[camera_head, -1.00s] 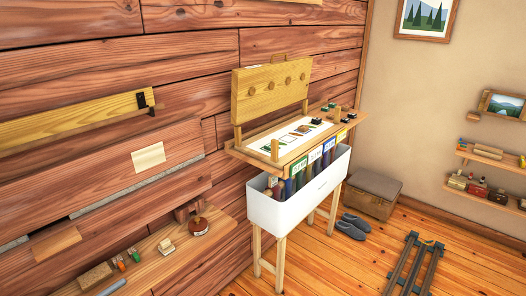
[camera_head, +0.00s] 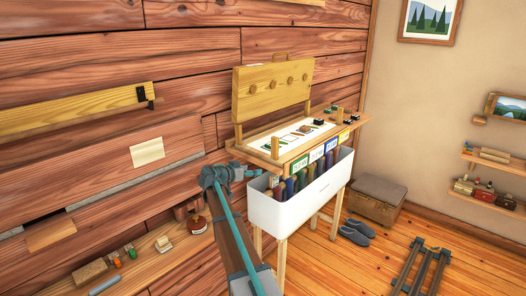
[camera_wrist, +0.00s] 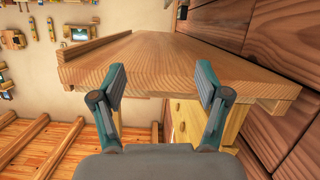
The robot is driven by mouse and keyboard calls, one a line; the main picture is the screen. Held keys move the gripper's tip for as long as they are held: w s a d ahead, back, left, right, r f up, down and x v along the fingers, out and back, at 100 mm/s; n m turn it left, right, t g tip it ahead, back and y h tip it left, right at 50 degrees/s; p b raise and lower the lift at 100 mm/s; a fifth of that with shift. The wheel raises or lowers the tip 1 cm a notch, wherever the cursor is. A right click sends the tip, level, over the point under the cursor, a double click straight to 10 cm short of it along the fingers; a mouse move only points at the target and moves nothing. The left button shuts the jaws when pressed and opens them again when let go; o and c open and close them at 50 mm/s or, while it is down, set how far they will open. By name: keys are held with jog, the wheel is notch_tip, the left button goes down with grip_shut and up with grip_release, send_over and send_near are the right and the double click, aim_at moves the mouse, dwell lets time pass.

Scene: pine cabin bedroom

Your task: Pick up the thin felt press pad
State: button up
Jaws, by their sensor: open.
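I cannot make out the thin felt press pad for certain. In the head view a white sheet (camera_head: 287,141) with several small coloured pieces lies on the wooden work table (camera_head: 352,126), below an upright pegged board (camera_head: 272,92). Any of these flat pieces is too small to tell. My gripper (camera_head: 220,176) is beside the table's near left corner, apart from the sheet. In the wrist view my gripper (camera_wrist: 160,82) is open with nothing between its fingers, facing a wooden board edge (camera_wrist: 160,60).
A white bin (camera_head: 290,212) with several dark rolls hangs under the table front. Slippers (camera_head: 355,233) and a box seat (camera_head: 377,198) are on the floor right of the table.

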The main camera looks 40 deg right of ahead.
jog(key=m+h, duration=0.1)
jog(key=m, duration=0.1)
send_near(268, 145)
jog(key=p+x, duration=0.1)
jog(key=x, duration=0.3)
jog(key=shift+s+d, duration=0.1)
jog(key=shift+d, duration=0.3)
jog(key=p+x, duration=0.3)
jog(key=x, duration=0.1)
jog(key=shift+d+r, duration=0.1)
jog(key=shift+d, duration=0.15)
jog(key=shift+d+f, duration=0.2)
jog(key=shift+d, duration=0.05)
jog(key=c, duration=0.8)
